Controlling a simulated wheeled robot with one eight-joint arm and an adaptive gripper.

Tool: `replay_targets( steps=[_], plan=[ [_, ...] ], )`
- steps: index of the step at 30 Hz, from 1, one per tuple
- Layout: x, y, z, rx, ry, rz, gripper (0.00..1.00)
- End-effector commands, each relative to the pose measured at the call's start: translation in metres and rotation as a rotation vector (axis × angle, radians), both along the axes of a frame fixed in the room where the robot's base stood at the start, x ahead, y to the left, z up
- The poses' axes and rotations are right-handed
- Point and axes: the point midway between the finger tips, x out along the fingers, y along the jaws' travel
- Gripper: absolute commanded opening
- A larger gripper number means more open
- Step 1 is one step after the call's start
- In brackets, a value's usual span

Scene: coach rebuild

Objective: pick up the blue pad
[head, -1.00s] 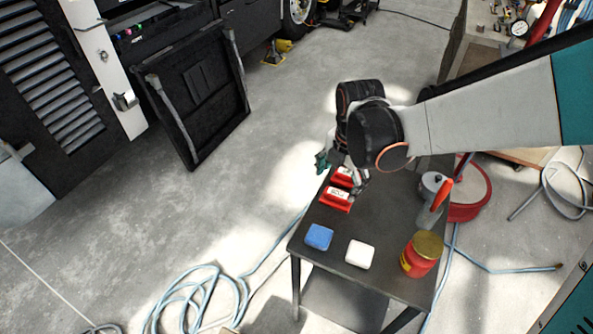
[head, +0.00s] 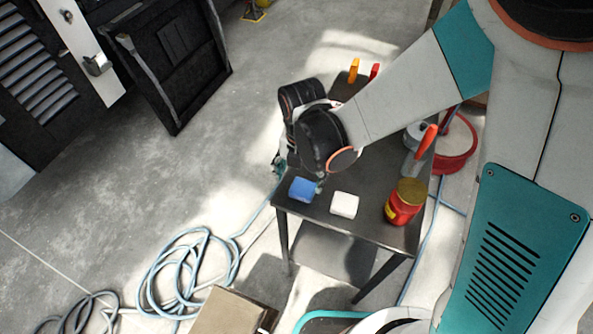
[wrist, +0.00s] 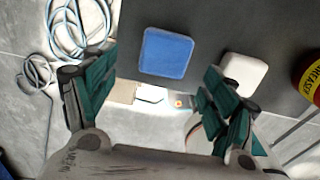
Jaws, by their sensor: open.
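The blue pad (head: 302,189) lies flat near the front left corner of the dark table (head: 372,229). My gripper is above the table at its left side, just behind the pad, and its fingers are mostly hidden by my wrist in the head view. In the wrist view my gripper (wrist: 160,103) is open and empty. The blue pad (wrist: 166,52) shows there beyond the fingertips and between them, apart from both. A white pad (head: 344,205) lies to the right of the blue one; in the wrist view the white pad (wrist: 244,73) is close beside the right finger.
A red grease tin (head: 404,202) stands right of the white pad. A grey tool with an orange handle (head: 426,141) stands behind it. Orange and red upright items (head: 354,70) show at the table's back. A coiled blue hose (head: 190,272) and a cardboard box (head: 228,312) are on the floor.

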Motion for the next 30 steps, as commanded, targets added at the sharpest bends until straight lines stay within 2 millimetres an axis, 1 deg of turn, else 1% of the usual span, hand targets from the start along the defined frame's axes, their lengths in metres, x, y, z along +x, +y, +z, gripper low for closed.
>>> replay_targets(
  steps=[5,9,12,15,20,23,24,25,26,30],
  plan=[
    [0.003,-0.004,-0.016,0.000,0.000,-0.002,0.78],
    [0.007,-0.008,-0.038,0.000,0.000,-0.003,0.78],
    [0.007,-0.008,-0.049,0.000,0.000,-0.002,0.78],
    [0.007,-0.008,-0.053,0.000,0.000,-0.002,0.78],
    [0.007,-0.008,-0.051,0.000,0.000,-0.003,0.78],
    [0.007,-0.008,-0.051,0.000,0.000,-0.003,0.58],
    [0.007,-0.008,-0.051,0.000,0.000,-0.003,0.49],
    [0.007,-0.008,-0.051,0.000,0.000,-0.003,0.42],
    [0.007,-0.008,-0.051,0.000,0.000,-0.003,0.39],
    [0.007,-0.008,-0.051,0.000,0.000,-0.003,0.38]
  ],
)
